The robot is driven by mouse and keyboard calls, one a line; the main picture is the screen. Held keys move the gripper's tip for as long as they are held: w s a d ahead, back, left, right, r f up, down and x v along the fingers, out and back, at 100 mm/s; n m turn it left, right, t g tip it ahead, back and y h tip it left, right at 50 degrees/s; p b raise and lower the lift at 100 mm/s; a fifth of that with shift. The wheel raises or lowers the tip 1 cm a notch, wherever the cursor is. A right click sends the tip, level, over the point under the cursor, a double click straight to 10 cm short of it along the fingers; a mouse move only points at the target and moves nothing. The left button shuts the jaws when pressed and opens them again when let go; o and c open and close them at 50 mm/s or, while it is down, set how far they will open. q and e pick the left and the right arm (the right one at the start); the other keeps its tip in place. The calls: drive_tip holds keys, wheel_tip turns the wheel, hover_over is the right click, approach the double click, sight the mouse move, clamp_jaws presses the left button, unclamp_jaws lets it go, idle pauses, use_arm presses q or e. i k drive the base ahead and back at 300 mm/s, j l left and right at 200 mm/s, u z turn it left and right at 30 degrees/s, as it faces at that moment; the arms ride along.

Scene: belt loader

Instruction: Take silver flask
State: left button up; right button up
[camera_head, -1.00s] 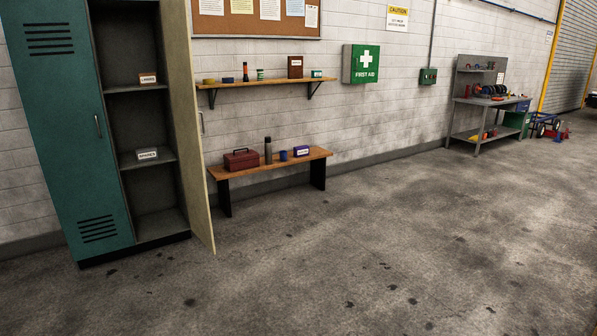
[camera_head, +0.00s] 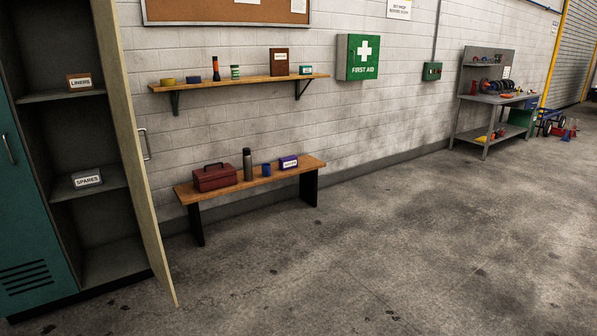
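The silver flask (camera_head: 247,164) is a grey upright cylinder with a dark top. It stands on the wooden bench (camera_head: 222,189) against the wall. A red toolbox (camera_head: 214,178) with a handle is just to its left, and a small blue cup (camera_head: 266,169) is to its right. A purple box (camera_head: 288,162) with a white label sits farther right on the bench. Neither of my grippers shows in the head view.
A teal locker (camera_head: 40,230) stands at the left; its open door (camera_head: 140,160) reaches out near the bench's left end. A wall shelf (camera_head: 240,83) with small items hangs above the bench. A workbench (camera_head: 487,99) is far right. The floor in front is clear.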

sight(248, 173)
drive_tip(key=i, duration=4.1)
drive_tip(key=i+u, duration=0.15)
drive_tip(key=i, duration=0.3)
drive_tip(key=i+l+u, duration=0.1)
drive_tip(key=i, duration=0.35)
drive_tip(key=i+l+u, duration=0.15)
drive_tip(key=i, duration=0.3)
